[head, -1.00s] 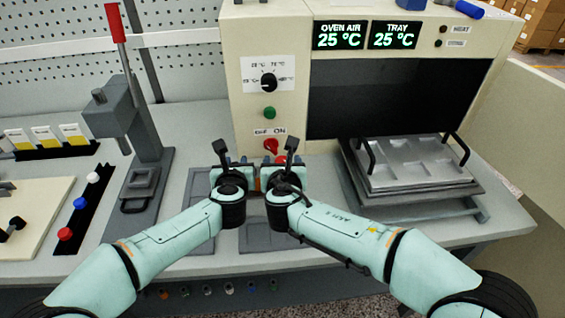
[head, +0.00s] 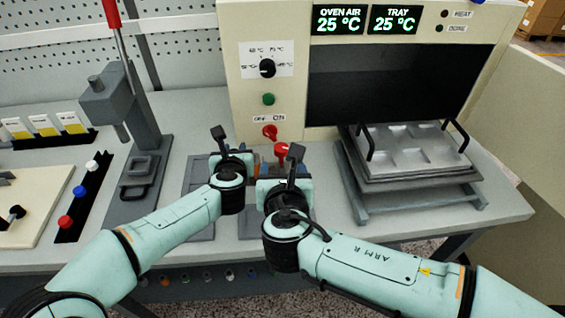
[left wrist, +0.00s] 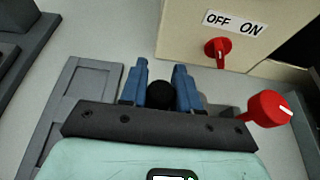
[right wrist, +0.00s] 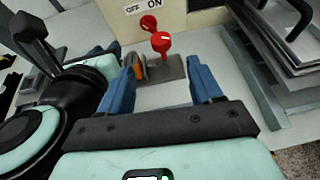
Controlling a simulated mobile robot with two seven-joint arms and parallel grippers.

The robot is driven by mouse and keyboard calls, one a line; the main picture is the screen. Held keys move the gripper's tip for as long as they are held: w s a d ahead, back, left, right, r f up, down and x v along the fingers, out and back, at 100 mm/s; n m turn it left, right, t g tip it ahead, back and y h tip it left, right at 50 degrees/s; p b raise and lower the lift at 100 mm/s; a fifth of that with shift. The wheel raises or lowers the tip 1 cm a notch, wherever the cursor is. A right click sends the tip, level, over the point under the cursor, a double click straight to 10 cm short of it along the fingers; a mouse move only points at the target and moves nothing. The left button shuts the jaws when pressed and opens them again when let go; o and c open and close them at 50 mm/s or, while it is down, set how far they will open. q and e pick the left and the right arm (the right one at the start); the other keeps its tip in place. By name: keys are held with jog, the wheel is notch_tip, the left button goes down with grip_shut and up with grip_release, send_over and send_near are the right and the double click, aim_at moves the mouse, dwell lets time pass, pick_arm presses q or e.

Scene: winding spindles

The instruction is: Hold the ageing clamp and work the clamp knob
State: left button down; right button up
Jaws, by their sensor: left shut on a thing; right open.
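The clamp's red knob (right wrist: 162,42) stands above a grey block (right wrist: 172,68), with an orange-brown round part (right wrist: 138,66) beside it. The knob also shows in the head view (head: 281,149) and at the right of the left wrist view (left wrist: 268,108). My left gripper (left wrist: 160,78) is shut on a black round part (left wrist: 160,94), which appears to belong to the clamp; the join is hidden. My right gripper (right wrist: 163,72) is open and empty, its fingers apart on either side of the view of the knob and block, not touching the knob. The head view hides most of the clamp behind the grippers.
The oven (head: 245,95) stands behind, with its own red OFF/ON switch (head: 270,131) close to the knob. A metal tray (head: 405,150) on a stand is to the right. A grey press (head: 118,110) is to the left. Grey flat plates (head: 200,172) lie near my left gripper.

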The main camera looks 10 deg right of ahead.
jog(key=shift+s+r, duration=0.1)
dwell(0.3)
jog(key=n+y, duration=0.4)
jog(key=y, duration=0.1)
send_near(282, 148)
jog(key=shift+g, duration=0.3)
jog(key=x, duration=0.6)
jog(key=shift+w+d, duration=0.1)
jog(key=shift+w, duration=0.15)
jog(key=shift+x, duration=1.3)
jog(key=shift+r, duration=0.15)
jog(key=c, duration=1.1)
